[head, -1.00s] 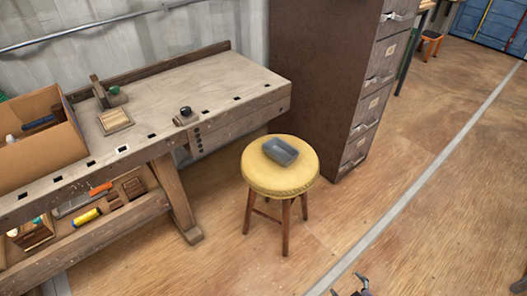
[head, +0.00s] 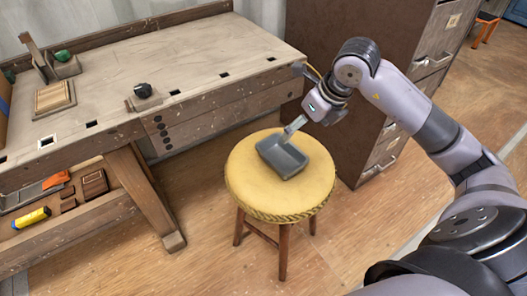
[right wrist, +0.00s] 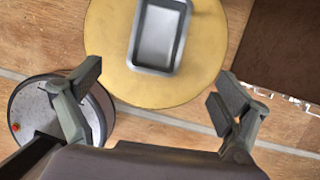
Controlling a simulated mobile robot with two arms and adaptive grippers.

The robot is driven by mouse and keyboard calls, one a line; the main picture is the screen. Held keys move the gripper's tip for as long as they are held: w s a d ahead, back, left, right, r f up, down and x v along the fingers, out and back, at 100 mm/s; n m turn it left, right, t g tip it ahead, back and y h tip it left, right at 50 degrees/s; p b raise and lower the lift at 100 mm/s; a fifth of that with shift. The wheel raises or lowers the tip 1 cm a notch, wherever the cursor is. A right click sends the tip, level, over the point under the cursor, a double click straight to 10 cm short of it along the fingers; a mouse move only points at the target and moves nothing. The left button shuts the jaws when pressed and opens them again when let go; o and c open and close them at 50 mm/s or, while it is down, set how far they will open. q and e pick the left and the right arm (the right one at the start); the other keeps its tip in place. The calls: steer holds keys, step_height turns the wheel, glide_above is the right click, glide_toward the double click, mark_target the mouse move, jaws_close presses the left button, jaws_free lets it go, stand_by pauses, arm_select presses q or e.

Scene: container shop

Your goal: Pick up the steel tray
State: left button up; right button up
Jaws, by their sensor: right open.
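The steel tray (head: 283,158) is a small grey rectangular pan lying on the yellow round seat of a wooden stool (head: 250,193). My right gripper (head: 297,125) is above the tray's far edge in the head view. In the right wrist view the tray (right wrist: 158,70) lies beyond the open fingers of my right gripper (right wrist: 160,95), which stand wide apart with nothing between them. The fingers do not appear to touch the tray. My left gripper is not in view.
A wooden workbench (head: 190,65) with small tools stands left of the stool. A dark filing cabinet (head: 320,60) stands behind it, close to my right arm. Open wooden floor (head: 210,265) lies in front of the stool.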

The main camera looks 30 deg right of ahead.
steer(key=b, duration=0.2)
glide_toward(278, 159)
steer(key=shift+w+d+f, duration=0.15)
steer(key=shift+f, duration=0.2)
steer(key=shift+w+d+f, duration=0.1)
steer(key=shift+w+f, duration=0.05)
steer(key=shift+f, duration=0.25)
steer(key=shift+a+b+x, duration=0.15)
steer(key=shift+b+x, duration=0.15)
steer(key=shift+x, duration=1)
steer(key=shift+a+b+x, duration=0.1)
steer(key=shift+b+x, duration=0.15)
steer(key=shift+x, duration=1.1)
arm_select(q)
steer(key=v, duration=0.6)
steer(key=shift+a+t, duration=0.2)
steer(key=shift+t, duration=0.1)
arm_select(e)
steer(key=shift+c, duration=0.3)
steer(key=c, duration=1.3)
steer(key=shift+c, duration=0.4)
steer(key=shift+r, duration=0.15)
